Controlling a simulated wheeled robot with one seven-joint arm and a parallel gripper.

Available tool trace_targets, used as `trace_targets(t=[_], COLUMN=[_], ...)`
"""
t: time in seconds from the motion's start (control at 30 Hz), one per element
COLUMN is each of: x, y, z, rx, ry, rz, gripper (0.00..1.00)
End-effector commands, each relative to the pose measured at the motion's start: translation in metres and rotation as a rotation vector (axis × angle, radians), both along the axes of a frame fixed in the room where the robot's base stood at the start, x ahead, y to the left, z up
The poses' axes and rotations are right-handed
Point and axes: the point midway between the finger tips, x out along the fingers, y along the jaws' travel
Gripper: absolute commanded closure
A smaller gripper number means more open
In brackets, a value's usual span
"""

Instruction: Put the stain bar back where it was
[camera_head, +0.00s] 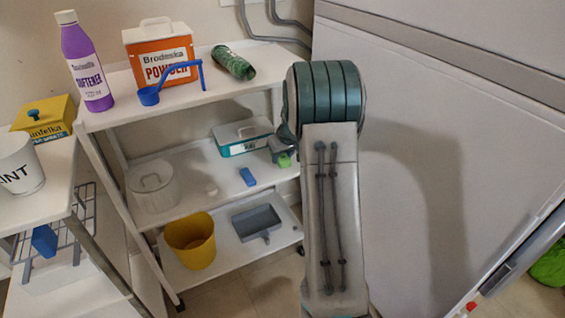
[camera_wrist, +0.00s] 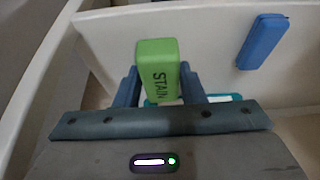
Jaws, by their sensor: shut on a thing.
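The stain bar (camera_wrist: 157,65) is a green block with dark lettering "STAIN". In the wrist view it sits between the two fingers of my gripper (camera_wrist: 158,88), which are shut on it. In the head view the green bar (camera_head: 284,160) shows at the right end of the middle shelf (camera_head: 205,180), below my gripper (camera_head: 279,152) and partly covered by it. I cannot tell whether the bar touches the shelf.
Below stand a yellow bucket (camera_head: 190,243) and a grey tray (camera_head: 257,223).

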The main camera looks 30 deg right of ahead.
Motion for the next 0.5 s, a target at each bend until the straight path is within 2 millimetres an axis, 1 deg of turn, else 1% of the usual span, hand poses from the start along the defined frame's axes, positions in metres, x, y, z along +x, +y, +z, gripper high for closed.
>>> trace_targets(t=[0.03,0.1,0.37,0.5], x=[-0.001,0.0,0.0,0.0], y=[0.0,0.0,0.0,0.0], z=[-0.013,-0.022,-0.022,-0.027], rx=[0.001,0.002,0.0,0.0], ry=[0.003,0.002,0.0,0.0], rz=[-0.001,-0.001,-0.001,-0.001], gripper=[0.93,0.93,0.93,0.93])
